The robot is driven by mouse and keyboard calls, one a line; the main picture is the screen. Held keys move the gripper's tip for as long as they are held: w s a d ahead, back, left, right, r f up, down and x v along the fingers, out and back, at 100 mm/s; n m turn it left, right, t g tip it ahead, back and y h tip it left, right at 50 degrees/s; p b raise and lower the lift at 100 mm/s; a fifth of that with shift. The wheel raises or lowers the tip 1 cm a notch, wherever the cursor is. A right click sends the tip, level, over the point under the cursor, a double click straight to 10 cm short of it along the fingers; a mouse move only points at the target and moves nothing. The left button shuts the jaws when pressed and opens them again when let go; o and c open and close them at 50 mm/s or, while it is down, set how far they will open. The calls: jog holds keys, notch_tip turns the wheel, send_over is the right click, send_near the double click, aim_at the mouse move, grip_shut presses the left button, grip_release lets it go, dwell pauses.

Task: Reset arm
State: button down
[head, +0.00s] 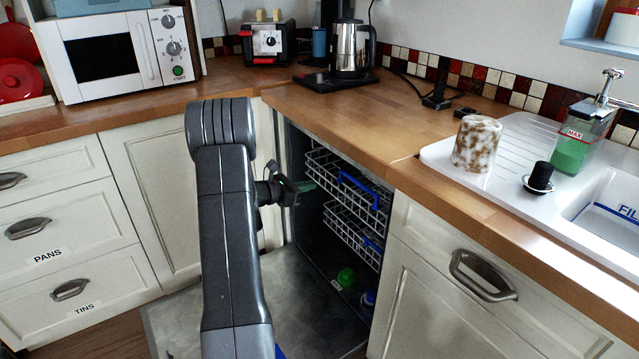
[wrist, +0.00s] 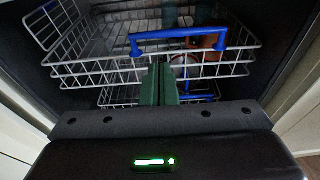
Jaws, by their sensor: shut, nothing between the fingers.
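My arm rises in the middle of the head view and bends toward the open dishwasher (head: 340,265). My gripper (head: 308,187) is at the dishwasher opening, in front of the upper rack (head: 342,185). In the wrist view my gripper (wrist: 160,70) shows two green fingers shut together with nothing between them. The fingertips overlap the white wire rack (wrist: 90,72) in the picture, just below its blue handle (wrist: 180,42). I cannot tell whether they touch the rack.
The dishwasher door (head: 180,310) is lowered in front. A green item (head: 345,277) lies at the dishwasher bottom. A stained tumbler (head: 476,142) stands on the white drainer (head: 520,150) beside the sink. The wooden counter (head: 390,112) is mostly clear; a kettle (head: 349,47) stands at its back.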

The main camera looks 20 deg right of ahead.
jog(key=shift+s+a, duration=0.1)
jog(key=shift+a, duration=0.25)
jog(key=shift+d, duration=0.15)
jog(key=b+x, duration=0.1)
jog(key=x, duration=1.2)
jog(key=shift+s+d, duration=0.1)
jog(key=shift+d, duration=0.05)
send_near(350, 179)
jog(key=shift+w+d+f+p, duration=0.3)
jog(key=shift+d+f+p, duration=0.25)
jog(key=shift+d, duration=0.25)
